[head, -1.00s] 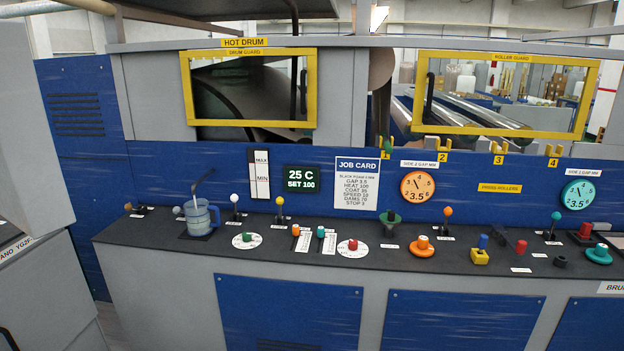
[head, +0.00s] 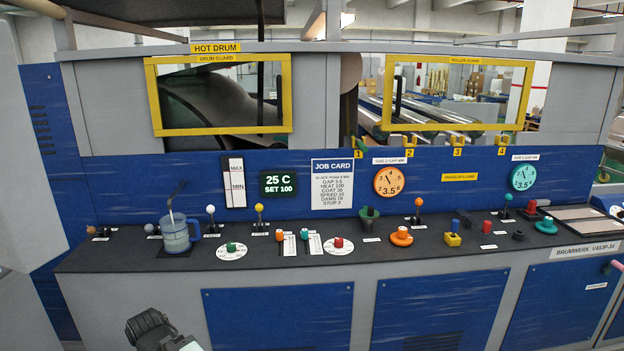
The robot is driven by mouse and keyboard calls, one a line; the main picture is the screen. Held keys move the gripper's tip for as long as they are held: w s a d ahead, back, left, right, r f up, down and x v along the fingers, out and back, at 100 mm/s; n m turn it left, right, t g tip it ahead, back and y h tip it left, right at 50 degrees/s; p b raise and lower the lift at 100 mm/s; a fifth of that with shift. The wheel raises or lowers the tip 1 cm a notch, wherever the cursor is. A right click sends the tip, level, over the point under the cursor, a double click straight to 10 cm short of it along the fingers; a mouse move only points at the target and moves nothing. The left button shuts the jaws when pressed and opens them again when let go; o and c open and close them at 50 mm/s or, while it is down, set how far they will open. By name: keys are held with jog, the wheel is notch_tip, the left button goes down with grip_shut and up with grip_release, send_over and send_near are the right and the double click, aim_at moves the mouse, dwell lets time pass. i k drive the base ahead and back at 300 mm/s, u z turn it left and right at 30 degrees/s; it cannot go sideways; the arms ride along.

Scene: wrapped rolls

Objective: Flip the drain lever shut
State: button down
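The label naming the drain lever is too small to read. A low lever with a brown knob (head: 91,230) lies at the far left end of the dark console top, its knob pointing left. A grey ball knob (head: 149,228) sits between it and a blue translucent jug (head: 176,236). Upright levers with a white knob (head: 211,210) and a yellow knob (head: 259,208) stand right of the jug. My gripper (head: 148,326) is dark and low at the bottom left, in front of the console and apart from every lever. Its fingers are not clear enough to judge the opening.
The console top (head: 330,247) carries several dials, sliders and buttons to the right. A grey cabinet (head: 12,240) stands at the left edge. Blue front panels (head: 280,315) are below; the space before them looks clear.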

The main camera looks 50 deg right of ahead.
aim_at(150, 228)
jog(key=z, duration=1)
jog(key=i, duration=1)
jog(key=u, duration=0.05)
